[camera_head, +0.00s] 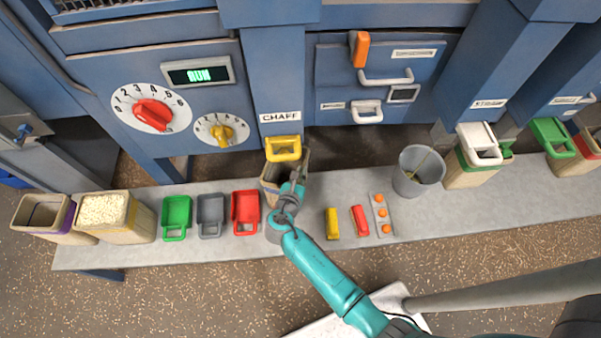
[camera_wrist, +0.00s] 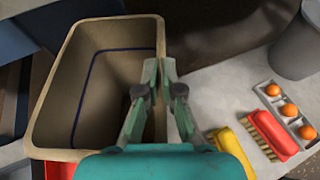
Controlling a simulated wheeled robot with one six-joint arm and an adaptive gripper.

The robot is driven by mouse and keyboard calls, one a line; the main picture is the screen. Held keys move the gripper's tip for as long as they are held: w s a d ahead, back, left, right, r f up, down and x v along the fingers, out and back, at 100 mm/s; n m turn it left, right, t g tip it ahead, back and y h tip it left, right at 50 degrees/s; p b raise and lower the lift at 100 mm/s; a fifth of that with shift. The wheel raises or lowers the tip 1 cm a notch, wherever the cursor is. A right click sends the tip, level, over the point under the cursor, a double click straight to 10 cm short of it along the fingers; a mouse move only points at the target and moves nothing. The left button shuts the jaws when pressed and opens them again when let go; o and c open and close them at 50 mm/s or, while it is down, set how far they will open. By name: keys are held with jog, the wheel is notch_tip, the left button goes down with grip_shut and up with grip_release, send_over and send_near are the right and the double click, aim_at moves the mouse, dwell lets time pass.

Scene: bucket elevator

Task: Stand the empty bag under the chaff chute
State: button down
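A tan, open-topped bag (camera_head: 269,186) is at the bench's back edge, below the chute labelled CHAFF (camera_head: 272,75) with its yellow gate (camera_head: 283,148). In the wrist view the bag (camera_wrist: 95,45) looks empty, with a dark blue line around its inside. My gripper (camera_head: 293,186) is at the bag's right side. In the wrist view my gripper (camera_wrist: 159,72) has one finger inside and one outside the right wall, closed on its rim. My gripper and arm hide part of the bag; I cannot tell whether its base touches the bench.
The grey bench (camera_head: 340,190) carries green (camera_head: 176,217), grey (camera_head: 210,216) and red (camera_head: 245,212) scoop-like pieces to the left. A yellow brush (camera_head: 332,223), a red brush (camera_head: 359,220), an orange-knobbed strip (camera_head: 381,214) and a grey bucket (camera_head: 418,171) stand right. A filled bag (camera_head: 127,232) is far left.

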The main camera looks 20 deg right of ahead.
jog(key=c, duration=1.3)
grip_release()
jog(key=v, duration=1.2)
